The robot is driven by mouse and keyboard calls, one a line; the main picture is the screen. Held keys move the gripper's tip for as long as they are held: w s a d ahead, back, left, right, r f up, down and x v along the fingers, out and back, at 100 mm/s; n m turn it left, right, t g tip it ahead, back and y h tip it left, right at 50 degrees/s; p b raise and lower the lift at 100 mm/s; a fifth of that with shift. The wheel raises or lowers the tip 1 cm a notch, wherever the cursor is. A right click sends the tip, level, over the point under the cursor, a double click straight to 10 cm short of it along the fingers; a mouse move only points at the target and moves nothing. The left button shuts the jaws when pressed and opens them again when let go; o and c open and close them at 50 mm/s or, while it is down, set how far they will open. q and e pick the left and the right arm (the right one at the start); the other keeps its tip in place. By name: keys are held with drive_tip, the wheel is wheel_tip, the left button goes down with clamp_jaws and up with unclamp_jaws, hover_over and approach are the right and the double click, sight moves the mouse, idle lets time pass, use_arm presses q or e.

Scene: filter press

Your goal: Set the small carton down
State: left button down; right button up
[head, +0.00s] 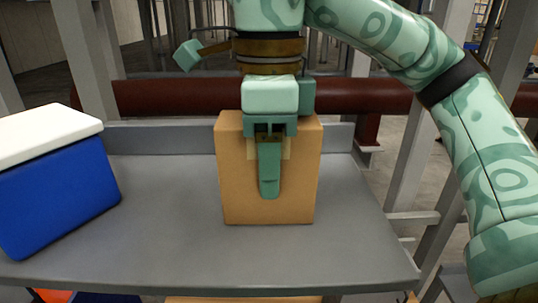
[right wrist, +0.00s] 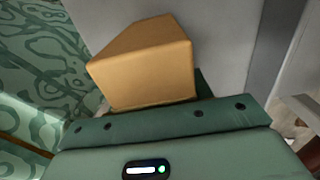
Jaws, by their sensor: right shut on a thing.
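The small carton (head: 235,180) is a plain brown upright box at the middle of the grey shelf (head: 150,220) in the head view. My right gripper (head: 269,185) comes down over it from above, with one finger flat against its near face. The gripper is shut on the carton. The carton also shows in the right wrist view (right wrist: 145,65), close against the gripper's body. Its lower edge appears at or just above the shelf surface; I cannot tell if it touches. The far finger is hidden behind the carton. My left gripper is not in view.
A blue cool box (head: 60,195) with a white lid (head: 45,135) stands at the shelf's left. A raised lip (head: 175,137) runs along the back. The shelf is clear on both sides of the carton. A dark red pipe (head: 165,97) and grey posts stand behind.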

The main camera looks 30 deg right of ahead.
drive_tip(key=o, duration=1.2)
drive_tip(key=shift+f, duration=0.1)
wheel_tip(320, 180, up, 12)
drive_tip(key=shift+r, duration=0.2)
